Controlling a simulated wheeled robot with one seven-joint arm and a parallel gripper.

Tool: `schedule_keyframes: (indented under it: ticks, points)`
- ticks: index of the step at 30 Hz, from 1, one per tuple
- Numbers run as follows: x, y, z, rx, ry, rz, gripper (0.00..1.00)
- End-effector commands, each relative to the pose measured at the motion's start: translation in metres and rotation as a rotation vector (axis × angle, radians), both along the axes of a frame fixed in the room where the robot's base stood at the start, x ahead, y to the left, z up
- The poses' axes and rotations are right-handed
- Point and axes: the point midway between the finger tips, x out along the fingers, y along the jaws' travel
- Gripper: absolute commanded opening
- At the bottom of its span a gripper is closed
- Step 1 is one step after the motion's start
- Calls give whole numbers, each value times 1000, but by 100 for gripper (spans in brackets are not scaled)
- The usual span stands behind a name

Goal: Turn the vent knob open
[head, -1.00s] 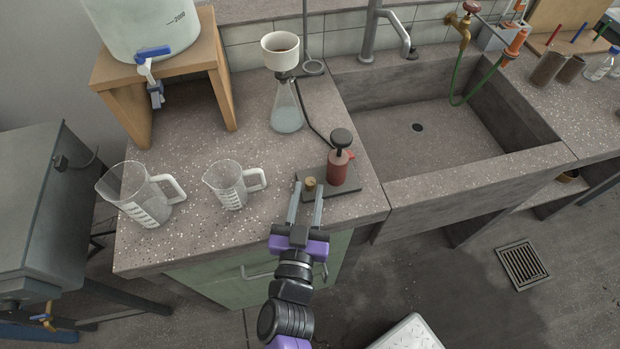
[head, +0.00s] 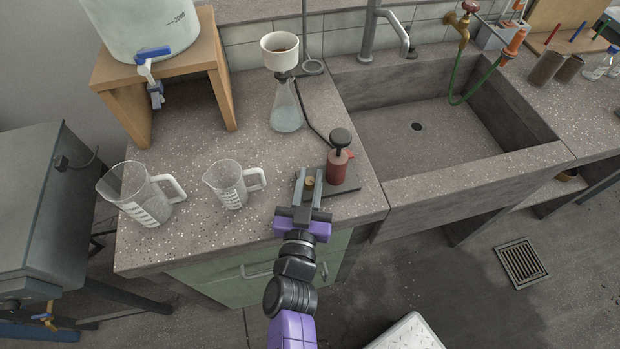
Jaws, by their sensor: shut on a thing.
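The vent knob (head: 309,182) is a small brass piece on a dark base plate (head: 346,193) near the bench's front edge. My gripper (head: 308,178) comes in from the front, its two grey fingers on either side of the knob and shut on it. The fingers partly hide the knob, and its turn angle is too small to read. A red hand pump (head: 338,168) with a black top stands on the same plate, just right of the fingers. A dark hose runs from the pump to the conical flask (head: 286,112) with a white funnel (head: 281,52).
Two clear measuring jugs (head: 143,196) (head: 230,186) stand left of my gripper. A wooden stand (head: 222,85) with a white tank is at the back left. The concrete sink (head: 440,130) is to the right. The bench between jugs and flask is clear.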

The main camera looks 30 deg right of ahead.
Motion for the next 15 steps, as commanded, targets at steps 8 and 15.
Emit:
schedule_keyframes:
  ticks: [8,15]
  points:
    - [0,0,2,-3,0,55,0]
    - [0,0,3,-5,-1,161,0]
